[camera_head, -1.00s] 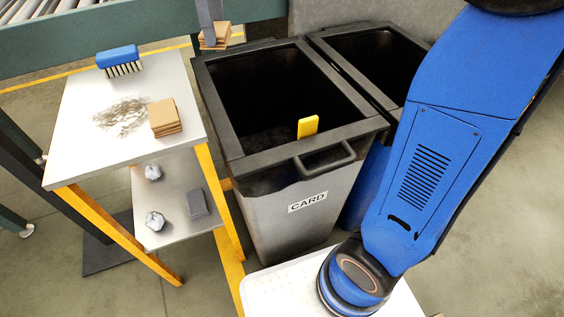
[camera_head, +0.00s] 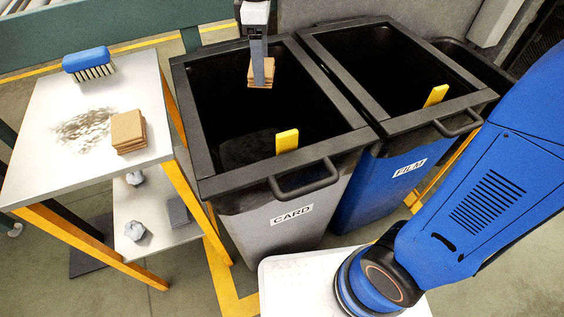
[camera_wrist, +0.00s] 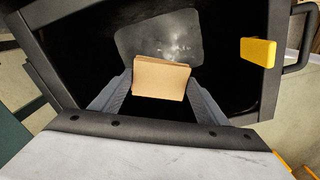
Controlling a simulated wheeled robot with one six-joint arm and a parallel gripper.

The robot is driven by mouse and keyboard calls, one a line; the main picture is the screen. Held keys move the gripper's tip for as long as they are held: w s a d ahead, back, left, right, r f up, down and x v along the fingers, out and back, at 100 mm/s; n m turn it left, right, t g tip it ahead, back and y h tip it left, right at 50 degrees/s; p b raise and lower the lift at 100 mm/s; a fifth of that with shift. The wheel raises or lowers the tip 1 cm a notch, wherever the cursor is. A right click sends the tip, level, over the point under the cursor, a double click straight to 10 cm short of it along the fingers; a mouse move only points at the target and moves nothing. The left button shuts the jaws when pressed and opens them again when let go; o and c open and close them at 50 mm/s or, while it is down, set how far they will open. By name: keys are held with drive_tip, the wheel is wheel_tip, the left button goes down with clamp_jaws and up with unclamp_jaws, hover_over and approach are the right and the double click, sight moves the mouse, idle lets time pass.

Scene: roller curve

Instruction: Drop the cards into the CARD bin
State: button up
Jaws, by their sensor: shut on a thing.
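My gripper (camera_head: 262,74) is shut on a small stack of brown cards (camera_head: 262,80). In the head view it hangs over the opening of the grey CARD bin (camera_head: 262,205), towards its back. In the wrist view the cards (camera_wrist: 161,79) sit between the two grey fingers, with the bin's dark inside beyond them. Another stack of brown cards (camera_head: 128,132) lies on the top of the white table, left of the bin.
A blue FILM bin (camera_head: 378,190) stands right of the CARD bin. The white table (camera_head: 60,168) holds a blue brush (camera_head: 89,62) and a dark smudge. Its lower shelf holds crumpled grey balls (camera_head: 135,231) and a dark grey block (camera_head: 177,211).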

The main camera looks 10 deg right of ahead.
drive_tip(key=shift+d+f, duration=0.15)
drive_tip(key=shift+f, duration=2.85)
drive_tip(key=o, duration=1.1)
drive_tip(key=shift+r, duration=0.15)
wheel_tip(320, 180, up, 17)
